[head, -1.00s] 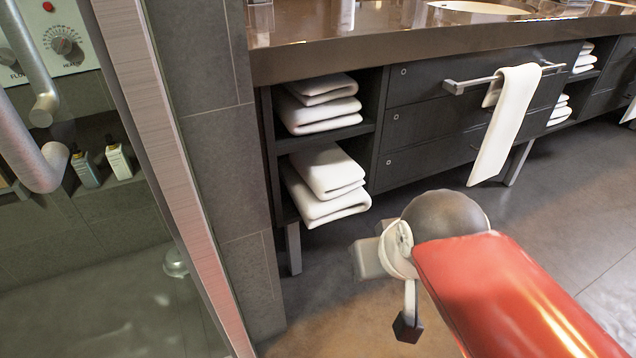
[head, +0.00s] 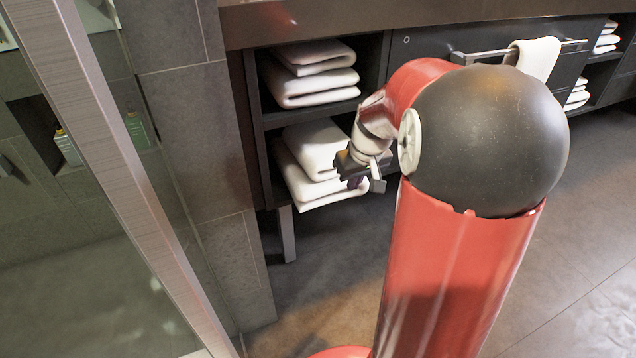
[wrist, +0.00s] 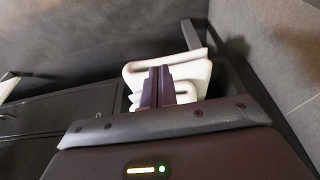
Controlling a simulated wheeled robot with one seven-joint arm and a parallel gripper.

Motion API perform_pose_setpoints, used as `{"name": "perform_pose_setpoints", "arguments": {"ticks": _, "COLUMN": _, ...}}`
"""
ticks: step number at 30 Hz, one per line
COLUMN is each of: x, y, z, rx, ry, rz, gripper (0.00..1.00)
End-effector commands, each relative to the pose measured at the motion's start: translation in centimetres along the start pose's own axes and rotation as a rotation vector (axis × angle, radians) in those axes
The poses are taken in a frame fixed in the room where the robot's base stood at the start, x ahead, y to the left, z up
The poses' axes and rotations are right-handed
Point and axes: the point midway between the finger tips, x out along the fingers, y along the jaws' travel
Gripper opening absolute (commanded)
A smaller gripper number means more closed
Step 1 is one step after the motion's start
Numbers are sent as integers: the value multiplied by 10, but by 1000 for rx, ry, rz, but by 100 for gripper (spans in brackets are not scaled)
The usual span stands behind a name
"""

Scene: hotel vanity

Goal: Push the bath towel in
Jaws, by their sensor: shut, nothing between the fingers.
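Folded white bath towels lie stacked on the lower shelf of the vanity; the upper one (head: 312,146) rests on a lower one (head: 300,183) whose front end sticks out past the shelf edge. My gripper (head: 362,176) is at the right front side of this stack and covers part of it. In the wrist view the two dark fingers (wrist: 158,86) are shut together, with nothing between them, pointing at a folded white towel (wrist: 192,72). Whether the fingertips touch the towel cannot be told. The towels' far ends are hidden inside the shelf.
More folded towels (head: 310,88) lie on the upper shelf. To the right are drawers with a towel bar (head: 475,55) and a hanging towel (head: 538,58). A tiled wall (head: 190,130) and a metal-framed glass panel (head: 125,150) stand at left. Floor (head: 590,220) is open at right.

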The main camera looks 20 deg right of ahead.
Motion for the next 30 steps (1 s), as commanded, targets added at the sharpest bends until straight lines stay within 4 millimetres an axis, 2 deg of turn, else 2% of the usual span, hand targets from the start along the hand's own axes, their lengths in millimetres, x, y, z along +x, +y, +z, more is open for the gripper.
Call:
{"name": "perform_pose_setpoints", "arguments": {"ticks": 3, "x": 12, "y": 7, "z": -2, "rx": 2, "ry": -4, "rz": -4, "gripper": 0}}
{"name": "perform_pose_setpoints", "arguments": {"ticks": 8, "x": 30, "y": 7, "z": -1, "rx": 1, "ry": -7, "rz": -6, "gripper": 0}}
{"name": "perform_pose_setpoints", "arguments": {"ticks": 20, "x": 114, "y": 6, "z": 0, "rx": 0, "ry": -8, "rz": -7, "gripper": 0}}
{"name": "perform_pose_setpoints", "arguments": {"ticks": 24, "x": 116, "y": 6, "z": -24, "rx": -1, "ry": -3, "rz": -4, "gripper": 0}}
{"name": "perform_pose_setpoints", "arguments": {"ticks": 30, "x": 120, "y": 6, "z": -38, "rx": 1, "ry": -4, "rz": -4, "gripper": 0}}
